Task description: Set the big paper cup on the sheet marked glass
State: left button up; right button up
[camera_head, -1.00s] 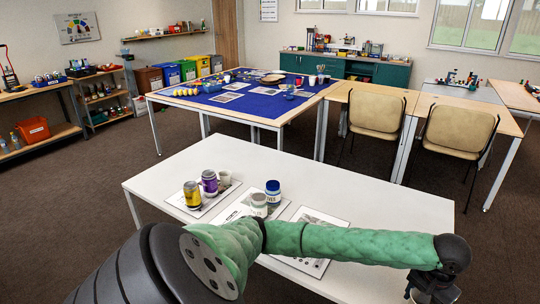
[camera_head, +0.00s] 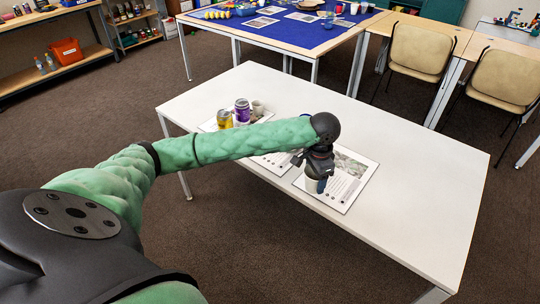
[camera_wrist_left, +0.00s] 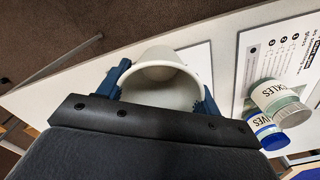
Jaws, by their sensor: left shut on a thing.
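My left gripper (camera_head: 318,178) is shut on the big pale paper cup, just above the right-hand sheet (camera_head: 352,190) on the white table. In the left wrist view the cup (camera_wrist_left: 165,95) is between the two blue fingers, its open mouth toward the camera. My right gripper is not in view.
On the left sheet stand a yellow can (camera_head: 225,119), a purple can (camera_head: 242,110) and a small pale cup (camera_head: 258,108). My arm hides much of the middle sheet. The right part of the white table (camera_head: 425,190) is clear.

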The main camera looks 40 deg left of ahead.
pick_arm(q)
jog(key=w+a+r+m+p, duration=0.45)
jog(key=a+m, duration=0.45)
jog(key=m, duration=0.3)
jog(key=w+a+f+p, duration=0.1)
jog(key=a+f, duration=0.1)
jog(key=a, duration=0.1)
jog(key=w+a+f, duration=0.1)
jog(key=a, duration=0.3)
jog(key=a+f+p, duration=0.1)
jog(key=a+f, duration=0.1)
jog(key=a, duration=0.1)
jog(key=shift+w+a+f+p, duration=0.35)
jog(key=shift+w, duration=0.05)
jog(key=shift+a+f, duration=0.2)
jog(key=shift+f, duration=0.05)
jog(key=shift+f+p, duration=0.8)
jog(key=shift+f, duration=1.15)
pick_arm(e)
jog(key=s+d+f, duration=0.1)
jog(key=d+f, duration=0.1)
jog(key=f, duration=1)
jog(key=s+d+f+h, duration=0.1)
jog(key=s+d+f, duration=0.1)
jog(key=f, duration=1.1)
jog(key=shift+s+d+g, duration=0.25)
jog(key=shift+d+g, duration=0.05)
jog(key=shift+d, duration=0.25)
pick_arm(q)
jog(key=shift+f, duration=0.1)
